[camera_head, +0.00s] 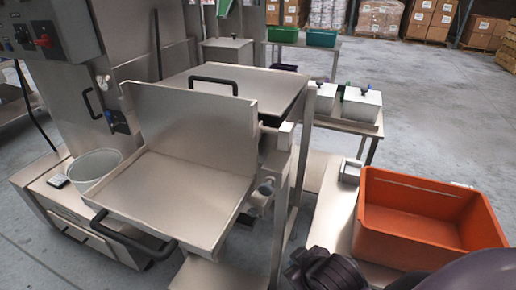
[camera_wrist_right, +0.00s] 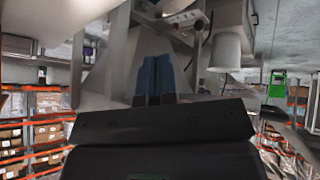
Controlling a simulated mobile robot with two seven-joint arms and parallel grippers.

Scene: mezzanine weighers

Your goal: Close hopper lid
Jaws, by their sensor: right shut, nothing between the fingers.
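In the head view a steel hopper unit stands at centre-left. Its front has a broad flat steel panel (camera_head: 170,195) with a black bar handle (camera_head: 130,238) on its front edge. A steel plate (camera_head: 190,125) stands upright along the panel's back edge. I cannot tell for certain which of these is the hopper lid. My right gripper (camera_head: 318,268) is low in the head view, right of the panel and apart from it. In the right wrist view its blue fingers (camera_wrist_right: 157,78) are shut together and empty. My left gripper is not in view.
An orange crate (camera_head: 430,215) sits on a steel bench at right, close to my right arm. Behind the plate is another flat steel top (camera_head: 250,83) with a black handle. A white bucket (camera_head: 94,170) stands at left. Open floor lies at far right.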

